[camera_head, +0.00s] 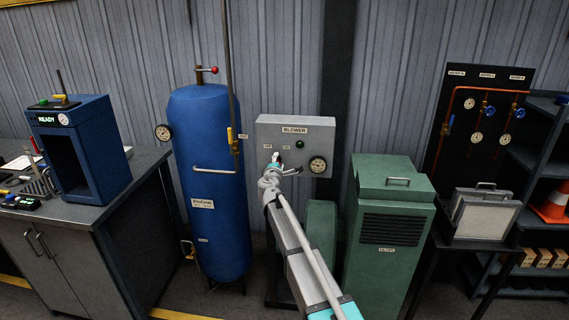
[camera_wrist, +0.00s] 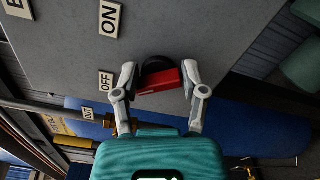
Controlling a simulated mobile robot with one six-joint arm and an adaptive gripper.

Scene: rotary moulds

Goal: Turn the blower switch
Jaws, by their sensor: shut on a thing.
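The grey blower box (camera_head: 262,133) with a BLOWER label stands in the middle of the head view, with a gauge and a green lamp on its front. In the wrist view the red switch handle (camera_wrist: 160,81) sits on a dark round base on the box's face (camera_wrist: 185,30). My gripper (camera_wrist: 160,80) is shut on the red handle, one finger on each side. An OFF label (camera_wrist: 106,82) and an ON label (camera_wrist: 110,18) are beside the switch. In the head view my gripper (camera_head: 275,164) is at the box front and hides most of the switch.
A blue air tank (camera_head: 210,150) stands left of the box, and a green cabinet (camera_head: 388,225) stands to its right. A workbench (camera_head: 60,235) with a blue press (camera_head: 85,150) is at the far left. A dark shelf (camera_head: 540,140) is at the right.

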